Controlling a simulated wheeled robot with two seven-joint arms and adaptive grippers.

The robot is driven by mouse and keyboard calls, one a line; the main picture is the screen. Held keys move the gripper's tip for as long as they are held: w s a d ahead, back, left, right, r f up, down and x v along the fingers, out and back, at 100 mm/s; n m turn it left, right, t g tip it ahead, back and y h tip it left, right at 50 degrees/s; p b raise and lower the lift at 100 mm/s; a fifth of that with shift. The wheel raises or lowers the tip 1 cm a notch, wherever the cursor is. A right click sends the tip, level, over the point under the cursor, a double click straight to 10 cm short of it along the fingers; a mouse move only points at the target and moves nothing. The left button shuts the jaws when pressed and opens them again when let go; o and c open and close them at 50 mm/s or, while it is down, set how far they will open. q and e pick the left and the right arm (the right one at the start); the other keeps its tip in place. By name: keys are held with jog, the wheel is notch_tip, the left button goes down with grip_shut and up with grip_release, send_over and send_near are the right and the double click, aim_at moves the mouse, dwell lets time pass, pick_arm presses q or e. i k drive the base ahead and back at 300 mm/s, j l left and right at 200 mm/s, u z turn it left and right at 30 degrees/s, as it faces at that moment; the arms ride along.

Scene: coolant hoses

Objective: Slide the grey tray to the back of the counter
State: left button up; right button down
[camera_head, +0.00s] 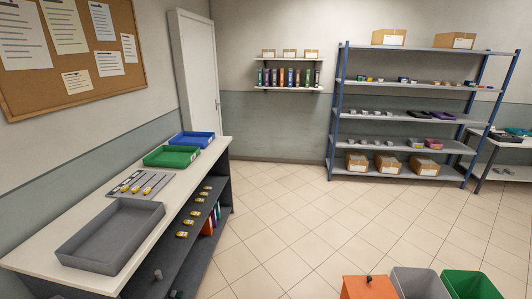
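The grey tray (113,240) is a shallow, empty rectangular tray. It sits near the front end of the white-topped counter (185,205), which runs along the left wall. The tray's right edge lies close to the counter's open side. Neither of my grippers is in view.
On the counter behind the tray are a grey mat with yellow tools (150,183), a green tray (172,155) and a blue tray (192,138). Shelves below hold yellow items (195,213). Orange, grey and green bins (470,284) stand at the bottom right. The tiled floor (270,225) between is clear.

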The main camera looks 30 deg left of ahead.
aim_at(106, 244)
jog(key=u, duration=2.35)
